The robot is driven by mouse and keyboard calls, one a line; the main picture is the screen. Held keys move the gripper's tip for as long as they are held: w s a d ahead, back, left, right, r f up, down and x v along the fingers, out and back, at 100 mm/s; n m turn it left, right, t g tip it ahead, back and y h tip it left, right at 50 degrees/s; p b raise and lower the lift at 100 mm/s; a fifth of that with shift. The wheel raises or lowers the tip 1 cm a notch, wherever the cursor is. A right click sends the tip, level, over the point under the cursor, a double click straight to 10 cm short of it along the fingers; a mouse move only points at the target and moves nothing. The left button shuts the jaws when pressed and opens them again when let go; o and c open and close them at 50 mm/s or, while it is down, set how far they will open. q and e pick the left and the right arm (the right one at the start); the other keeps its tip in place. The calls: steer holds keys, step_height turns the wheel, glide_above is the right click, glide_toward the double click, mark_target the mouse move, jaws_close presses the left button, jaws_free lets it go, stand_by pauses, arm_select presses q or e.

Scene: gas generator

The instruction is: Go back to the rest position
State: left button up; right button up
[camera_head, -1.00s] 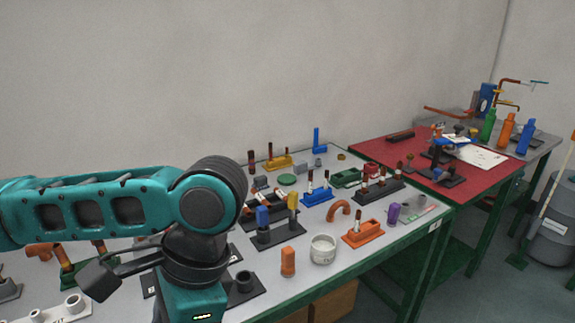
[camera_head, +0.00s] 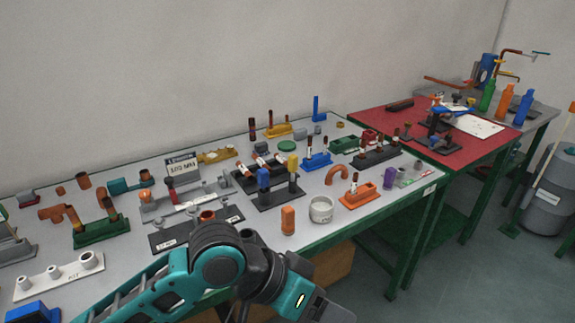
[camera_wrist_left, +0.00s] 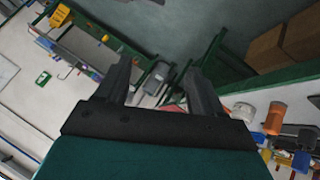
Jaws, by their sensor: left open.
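My left arm comes in from the bottom left of the head view and reaches past the front edge of the near table (camera_head: 345,233). My left gripper shows in the left wrist view (camera_wrist_left: 160,85), with its two dark fingers apart and nothing between them. In the head view the fingers are cut off or hidden at the bottom edge. My right gripper is in neither view.
Several stands and pipe parts cover the table. A red-topped table (camera_head: 385,120) stands behind to the right. Cardboard boxes (camera_wrist_left: 290,40) sit below.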

arm_select(q)
steer(key=w+a+f+n+t+y, duration=0.25)
steer(key=a+f+n+t, duration=0.55)
steer(key=a+f, duration=0.6)
steer(key=s+a+f+m+t+y, duration=0.1)
steer(key=s+a+f+y, duration=0.3)
steer(key=s+a, duration=0.3)
steer(key=shift+a+f+t, duration=0.4)
steer(key=shift+a+f, duration=0.4)
steer(key=shift+a, duration=0.15)
